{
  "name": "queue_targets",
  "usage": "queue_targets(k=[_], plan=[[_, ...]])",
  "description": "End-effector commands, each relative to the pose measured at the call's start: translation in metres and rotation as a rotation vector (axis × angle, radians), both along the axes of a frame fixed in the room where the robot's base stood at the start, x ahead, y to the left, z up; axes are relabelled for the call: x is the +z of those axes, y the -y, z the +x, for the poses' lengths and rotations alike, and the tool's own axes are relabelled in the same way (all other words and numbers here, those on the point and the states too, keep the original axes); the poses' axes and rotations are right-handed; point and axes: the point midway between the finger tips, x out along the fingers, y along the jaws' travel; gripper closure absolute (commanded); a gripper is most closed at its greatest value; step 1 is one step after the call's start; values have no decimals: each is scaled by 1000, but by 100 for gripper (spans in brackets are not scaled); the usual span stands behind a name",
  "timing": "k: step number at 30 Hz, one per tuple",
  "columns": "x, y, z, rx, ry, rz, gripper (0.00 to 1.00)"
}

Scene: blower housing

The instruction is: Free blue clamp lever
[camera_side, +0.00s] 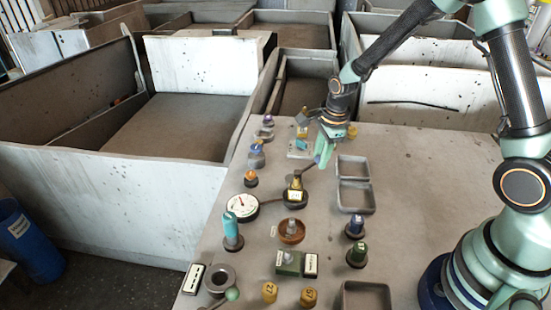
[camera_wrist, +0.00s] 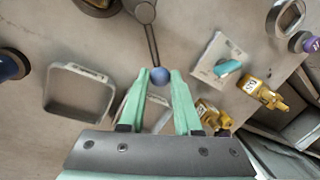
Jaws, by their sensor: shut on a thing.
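The blue clamp lever shows in the wrist view as a dark arm (camera_wrist: 152,42) running from a round pivot (camera_wrist: 145,12) at the top down to a blue ball knob (camera_wrist: 159,76). My gripper (camera_wrist: 160,78) is shut on this knob, with one green finger on each side. In the side view my gripper (camera_side: 322,160) is low over the table at the far end of the lever arm (camera_side: 309,175). The knob is hidden by the fingers there. The lever's pivot end lies near a dark round fitting with a yellow tagged piece (camera_side: 296,184).
Two grey trays (camera_side: 353,158) sit right of the lever. A white plate with a teal piece (camera_wrist: 220,60) and yellow tagged parts (camera_wrist: 263,95) lie to the knob's right in the wrist view. A white dial (camera_side: 242,207) and several knobs stand nearer the front.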

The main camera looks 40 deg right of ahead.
Motion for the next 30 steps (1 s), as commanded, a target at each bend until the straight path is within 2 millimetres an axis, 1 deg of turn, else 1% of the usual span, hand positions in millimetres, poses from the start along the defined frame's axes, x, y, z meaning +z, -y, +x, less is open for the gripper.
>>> queue_targets(k=[1,10,25,26,27,28,30], plan=[[-1,-3,-3,-17,-4,5,100],[-1,-5,-9,-108,-10,22,100],[-1,-5,-10,-122,-10,25,100],[-1,-5,-10,-122,-10,25,57],[-1,-5,-10,-122,-9,25,41],[-1,-5,-10,-122,-9,25,39],[-1,-4,-10,-123,-9,25,39]])
